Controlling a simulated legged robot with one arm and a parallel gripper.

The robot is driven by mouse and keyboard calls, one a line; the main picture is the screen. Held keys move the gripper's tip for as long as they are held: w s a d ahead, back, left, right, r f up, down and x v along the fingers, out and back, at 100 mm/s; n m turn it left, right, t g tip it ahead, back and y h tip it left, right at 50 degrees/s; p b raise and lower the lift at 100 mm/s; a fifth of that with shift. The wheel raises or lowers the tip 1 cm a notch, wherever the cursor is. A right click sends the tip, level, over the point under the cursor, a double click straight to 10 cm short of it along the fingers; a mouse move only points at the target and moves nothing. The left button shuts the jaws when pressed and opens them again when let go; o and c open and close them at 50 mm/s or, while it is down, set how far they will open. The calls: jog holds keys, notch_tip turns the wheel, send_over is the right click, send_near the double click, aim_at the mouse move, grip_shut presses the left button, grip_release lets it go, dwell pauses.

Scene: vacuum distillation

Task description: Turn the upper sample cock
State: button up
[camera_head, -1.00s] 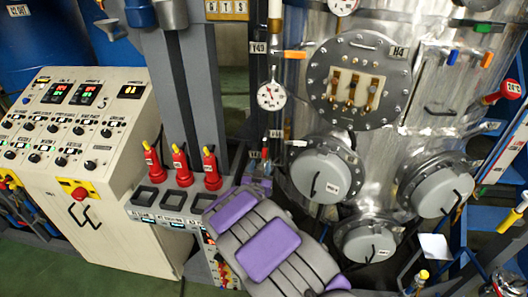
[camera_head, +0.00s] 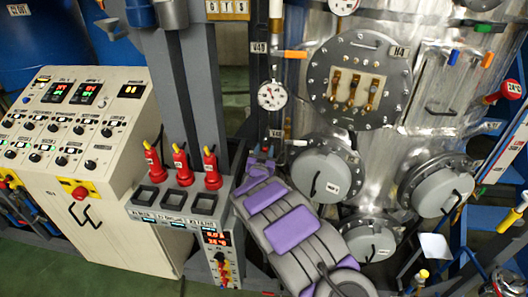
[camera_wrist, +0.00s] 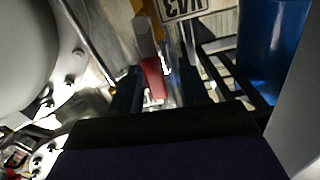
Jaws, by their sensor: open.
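My gripper (camera_head: 262,154) is at the far end of my purple and grey arm, low beside the pipe left of the steel vessel. In the wrist view my gripper (camera_wrist: 158,90) has two dark fingers standing apart, and it is open. A red part (camera_wrist: 154,78), perhaps a cock handle, shows between or just beyond the fingers; I cannot tell whether they touch it. A tag (camera_wrist: 192,8), upside down and perhaps reading V43, is just beyond. I cannot tell which is the upper sample cock.
A round gauge (camera_head: 271,96) is on the pipe above my gripper. The steel vessel (camera_head: 425,85) with grey round covers (camera_head: 321,178) stands close on the right. Red-handled levers (camera_head: 212,168) and a control cabinet (camera_head: 75,120) are left. A blue surface (camera_wrist: 268,50) is at right in the wrist view.

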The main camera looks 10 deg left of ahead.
jog(key=shift+d, duration=0.15)
grip_shut()
